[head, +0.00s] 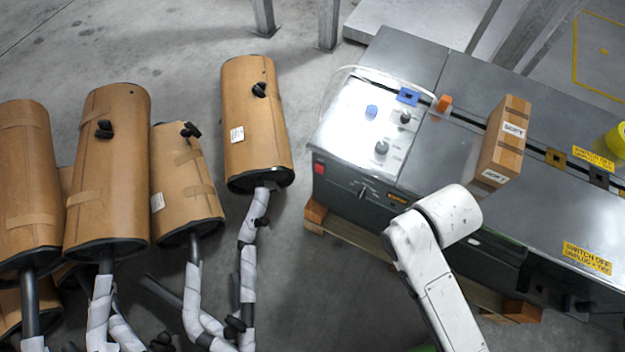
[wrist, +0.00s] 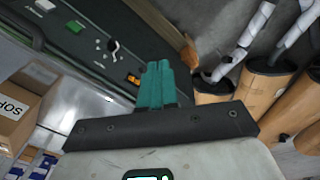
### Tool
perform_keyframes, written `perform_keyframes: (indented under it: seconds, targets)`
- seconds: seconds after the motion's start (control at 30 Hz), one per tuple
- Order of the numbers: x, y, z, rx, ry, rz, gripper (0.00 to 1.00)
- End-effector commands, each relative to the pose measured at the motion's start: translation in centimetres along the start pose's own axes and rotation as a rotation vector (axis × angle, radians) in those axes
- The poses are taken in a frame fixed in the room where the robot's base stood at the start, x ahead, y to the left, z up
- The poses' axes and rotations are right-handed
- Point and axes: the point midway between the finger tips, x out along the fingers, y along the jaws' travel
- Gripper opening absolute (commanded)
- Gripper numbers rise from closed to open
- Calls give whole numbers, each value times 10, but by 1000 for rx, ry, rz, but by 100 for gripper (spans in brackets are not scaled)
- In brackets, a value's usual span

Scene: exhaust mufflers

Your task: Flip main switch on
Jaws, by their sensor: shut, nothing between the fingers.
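The grey machine's front face (head: 345,184) carries a dark switch with a pale lever (head: 365,191), which looks like the main switch. My gripper (wrist: 156,66) has teal fingers, pressed together and empty. They appear apart from the switch; the depth is hard to judge. In the head view my gripper is hidden. The switch's on or off position cannot be read.
A cardboard box (head: 503,142) marked SOFT stands on the machine top. Knobs (head: 382,147) sit on its bright left panel, and a red part (head: 319,168) on its front. Several wrapped brown mufflers (head: 255,125) stand at left. A wooden pallet (head: 345,228) juts out below.

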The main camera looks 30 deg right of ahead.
Motion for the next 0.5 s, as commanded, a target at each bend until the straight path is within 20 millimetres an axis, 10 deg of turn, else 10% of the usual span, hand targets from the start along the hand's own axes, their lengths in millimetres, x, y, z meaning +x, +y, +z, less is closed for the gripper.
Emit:
perform_keyframes:
  seconds: [0.2,0.5]
  targets:
    - [86,-6,-42,-119,-7,246,0]
    - [148,-45,-114,-302,67,647,0]
